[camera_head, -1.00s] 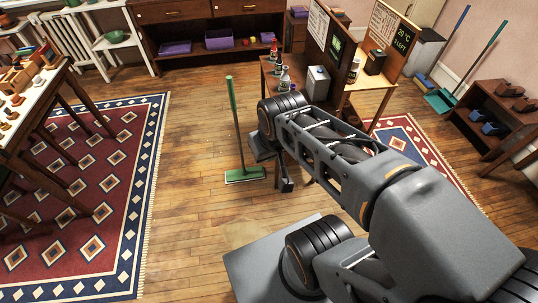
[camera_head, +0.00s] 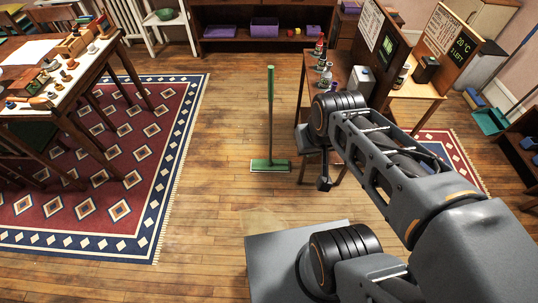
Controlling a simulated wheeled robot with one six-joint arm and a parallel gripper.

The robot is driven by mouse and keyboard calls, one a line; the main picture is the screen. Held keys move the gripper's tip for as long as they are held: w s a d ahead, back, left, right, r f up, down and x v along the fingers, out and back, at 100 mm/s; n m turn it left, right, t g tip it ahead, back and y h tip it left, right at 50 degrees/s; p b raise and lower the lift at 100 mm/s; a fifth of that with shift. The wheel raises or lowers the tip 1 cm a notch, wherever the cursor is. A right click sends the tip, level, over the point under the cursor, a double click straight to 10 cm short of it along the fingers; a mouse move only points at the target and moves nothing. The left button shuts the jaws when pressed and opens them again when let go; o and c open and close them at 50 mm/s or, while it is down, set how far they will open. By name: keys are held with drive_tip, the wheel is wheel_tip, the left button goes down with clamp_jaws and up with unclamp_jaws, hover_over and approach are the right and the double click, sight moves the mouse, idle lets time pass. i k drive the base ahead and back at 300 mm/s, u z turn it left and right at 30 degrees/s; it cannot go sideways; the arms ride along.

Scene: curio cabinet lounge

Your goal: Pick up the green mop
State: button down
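The green mop (camera_head: 270,120) stands upright on the wooden floor near the middle of the view. Its thin green handle rises from a flat green head (camera_head: 269,165) with a pale lower edge. My gripper (camera_head: 324,184) hangs from the end of my arm to the right of the mop, apart from it in the picture. The gripper is small and dark, and I cannot make out its fingers or any gap between them.
A patterned red and blue rug (camera_head: 150,205) with a long table (camera_head: 110,50) lies left. A wooden desk (camera_head: 340,90) with bottles and display boards stands right, behind my arm. A dark shelf (camera_head: 230,45) with purple bins stands at the back. Floor around the mop is clear.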

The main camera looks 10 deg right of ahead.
sight(270, 165)
drive_tip(key=u, duration=1.35)
drive_tip(key=i, duration=2.8)
drive_tip(key=z, duration=2.65)
